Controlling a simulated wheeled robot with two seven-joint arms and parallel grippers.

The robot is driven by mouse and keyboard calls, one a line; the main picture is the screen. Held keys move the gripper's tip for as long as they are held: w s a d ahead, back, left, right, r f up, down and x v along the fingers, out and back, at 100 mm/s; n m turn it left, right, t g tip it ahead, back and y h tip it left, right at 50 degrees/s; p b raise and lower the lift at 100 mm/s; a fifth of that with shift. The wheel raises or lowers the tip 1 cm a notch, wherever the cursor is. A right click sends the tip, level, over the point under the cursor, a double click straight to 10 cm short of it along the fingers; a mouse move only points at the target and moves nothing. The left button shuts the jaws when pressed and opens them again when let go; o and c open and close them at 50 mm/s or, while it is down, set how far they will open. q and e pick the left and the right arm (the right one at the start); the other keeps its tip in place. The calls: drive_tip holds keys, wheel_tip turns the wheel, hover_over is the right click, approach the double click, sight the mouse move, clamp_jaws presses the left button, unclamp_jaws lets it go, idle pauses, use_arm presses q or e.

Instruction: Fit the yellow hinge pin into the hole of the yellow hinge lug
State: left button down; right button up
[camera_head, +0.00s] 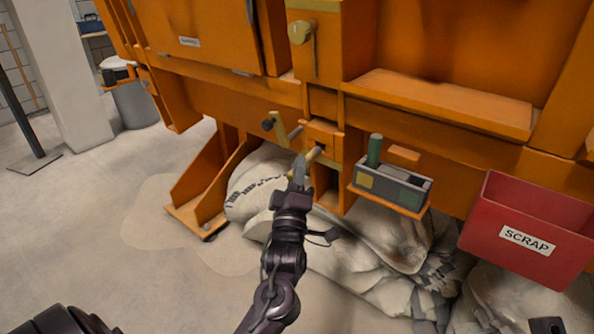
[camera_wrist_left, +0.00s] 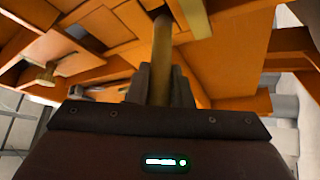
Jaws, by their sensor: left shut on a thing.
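My left gripper (camera_head: 302,170) is shut on the yellow hinge pin (camera_head: 314,154), just in front of the orange frame. In the left wrist view the pin (camera_wrist_left: 162,55) stands up from between the fingers (camera_wrist_left: 160,88). Its far end reaches a dark gap in the orange structure, and I cannot tell whether it is inside a hole. A yellow piece (camera_head: 281,129), possibly the lug, sits on the frame just up and left of the gripper. A yellow bar (camera_wrist_left: 195,20) lies close right of the pin in the wrist view. The lug's hole is not clearly visible. My right gripper is not in view.
A grey caddy (camera_head: 392,188) with a green cylinder (camera_head: 374,150) sits on an orange shelf right of the gripper. A red scrap bin (camera_head: 524,230) hangs farther right. Pale sacks (camera_head: 345,255) lie below. The floor at left is clear.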

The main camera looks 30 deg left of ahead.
sight(312, 153)
use_arm(q)
drive_tip(key=shift+w+d+r, duration=0.1)
drive_tip(key=shift+w+r, duration=0.1)
drive_tip(key=shift+w, duration=0.7)
drive_tip(key=shift+w+d+r, duration=0.1)
drive_tip(key=shift+w+r, duration=0.05)
drive_tip(key=shift+w, duration=0.7)
drive_tip(key=shift+w+r, duration=0.2)
drive_tip(key=shift+w, duration=0.7)
idle(0.5)
drive_tip(key=shift+w+r, duration=0.15)
drive_tip(key=shift+w, duration=0.1)
idle(0.4)
drive_tip(key=shift+s, duration=0.25)
drive_tip(key=shift+s+a+f+p, duration=0.1)
drive_tip(key=shift+s+f+p, duration=0.25)
drive_tip(key=shift+s, duration=1)
drive_tip(key=shift+s+a+f+p, duration=0.2)
drive_tip(key=shift+s+p, duration=0.25)
drive_tip(key=shift+s, duration=0.95)
drive_tip(key=shift+s+a+f+p, duration=0.1)
drive_tip(key=shift+s+f+p, duration=0.3)
drive_tip(key=shift+s, duration=0.95)
